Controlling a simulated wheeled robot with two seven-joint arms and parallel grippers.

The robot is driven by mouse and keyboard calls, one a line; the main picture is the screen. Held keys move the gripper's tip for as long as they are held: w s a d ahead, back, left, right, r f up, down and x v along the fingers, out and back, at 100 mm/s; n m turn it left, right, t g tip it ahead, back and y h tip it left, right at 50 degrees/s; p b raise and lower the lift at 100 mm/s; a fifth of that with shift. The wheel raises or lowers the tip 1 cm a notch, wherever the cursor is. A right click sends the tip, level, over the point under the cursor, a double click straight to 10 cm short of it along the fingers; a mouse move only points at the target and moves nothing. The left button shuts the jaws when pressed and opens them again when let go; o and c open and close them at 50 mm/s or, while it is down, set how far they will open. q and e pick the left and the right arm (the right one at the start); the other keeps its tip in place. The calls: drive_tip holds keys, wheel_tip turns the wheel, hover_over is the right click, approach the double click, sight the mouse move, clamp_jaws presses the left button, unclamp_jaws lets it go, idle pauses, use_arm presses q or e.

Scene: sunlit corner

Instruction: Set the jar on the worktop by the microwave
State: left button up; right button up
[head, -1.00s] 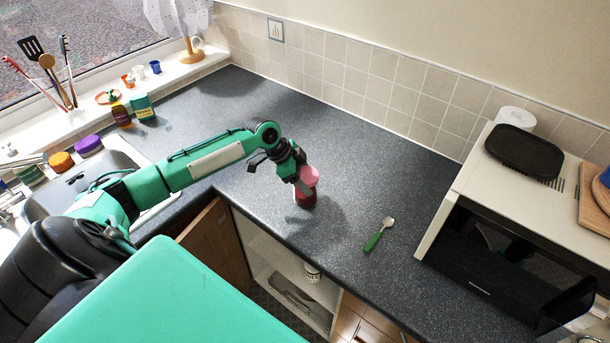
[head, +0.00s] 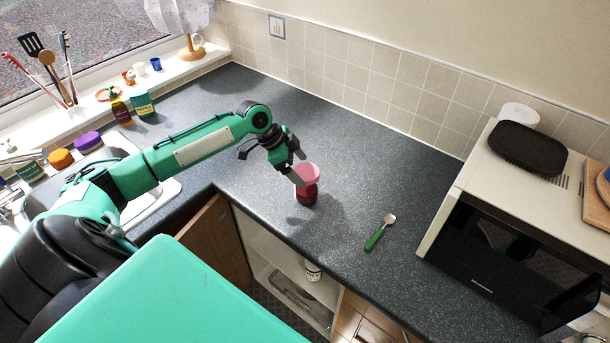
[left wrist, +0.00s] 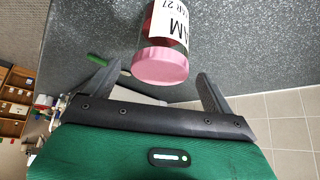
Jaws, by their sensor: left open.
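The jar (head: 307,192) has a pink lid and dark red contents, and stands upright on the dark speckled worktop (head: 340,148), left of the microwave (head: 500,262). In the left wrist view the jar (left wrist: 162,58) shows its pink lid and a white label with black letters, lying ahead of and between the fingertips. My left gripper (head: 297,170) is open, just up and left of the jar in the head view, with its fingers apart from it. My right gripper is not in view.
A green-handled spoon (head: 379,233) lies between the jar and the microwave. A black tray (head: 527,147) sits on the microwave. Below the worktop's front edge is an open cupboard (head: 285,268). The worktop behind the jar is clear.

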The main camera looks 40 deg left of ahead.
use_arm(q)
drive_tip(key=b+v, duration=0.1)
drive_tip(key=v, duration=0.7)
drive_tip(key=shift+b, duration=0.4)
